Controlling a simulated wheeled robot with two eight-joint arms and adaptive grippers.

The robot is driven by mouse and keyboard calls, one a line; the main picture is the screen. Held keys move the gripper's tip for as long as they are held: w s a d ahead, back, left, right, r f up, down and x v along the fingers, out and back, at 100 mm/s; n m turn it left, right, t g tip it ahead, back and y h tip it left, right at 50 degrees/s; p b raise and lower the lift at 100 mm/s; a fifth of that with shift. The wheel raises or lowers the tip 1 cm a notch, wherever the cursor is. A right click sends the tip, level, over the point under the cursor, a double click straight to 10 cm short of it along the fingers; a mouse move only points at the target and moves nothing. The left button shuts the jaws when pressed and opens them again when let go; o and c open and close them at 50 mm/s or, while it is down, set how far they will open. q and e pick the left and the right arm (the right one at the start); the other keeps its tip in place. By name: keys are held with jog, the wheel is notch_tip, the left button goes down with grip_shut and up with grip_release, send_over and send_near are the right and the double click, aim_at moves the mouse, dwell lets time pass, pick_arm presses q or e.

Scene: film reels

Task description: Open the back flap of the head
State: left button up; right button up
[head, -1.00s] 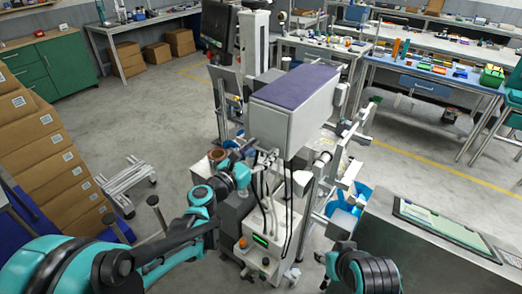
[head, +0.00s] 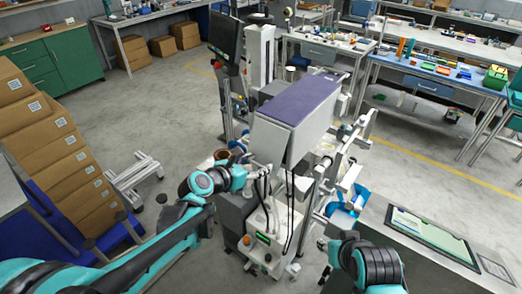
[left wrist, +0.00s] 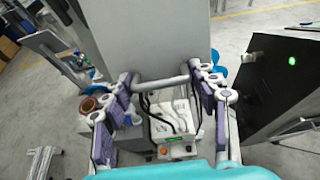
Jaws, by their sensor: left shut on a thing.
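The head is a large grey box with a purple top (head: 303,97) in the middle of the head view. Its flap (head: 268,139) is the grey panel facing me; its lower edge seems to stand slightly out from the box. In the left wrist view the grey panel (left wrist: 155,40) fills the upper middle, with a light horizontal bar (left wrist: 160,84) below it. My left gripper (head: 259,169) is at the panel's lower edge. My right gripper is out of view.
Below the head stands a white unit (head: 262,246) with hanging black cables. A grey cabinet with a flat screen (head: 432,236) is at right. Stacked cartons (head: 50,140) and a low metal stand (head: 135,176) are at left. The floor behind the cartons is clear.

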pick_arm(q)
jog(key=r+g+p, duration=0.1)
jog(key=s+a+r+y+p, duration=0.1)
jog(key=p, duration=0.1)
jog(key=s+r+g+y+p, duration=0.1)
jog(key=p, duration=0.1)
jog(key=shift+s+a+r+g, duration=0.1)
jog(key=shift+a+r+g, duration=0.2)
jog(key=shift+a+r, duration=0.05)
jog(key=shift+s+a+r+p, duration=0.25)
jog(key=shift+r+p, duration=0.3)
jog(key=shift+r, duration=0.1)
jog(key=shift+s+a+r+p, duration=0.2)
jog(key=shift+s+r+p, duration=0.05)
jog(key=shift+r+p, duration=0.3)
jog(key=shift+r, duration=0.15)
jog(key=o, duration=1.5)
jog(key=shift+o, duration=0.5)
jog(key=shift+d, duration=0.15)
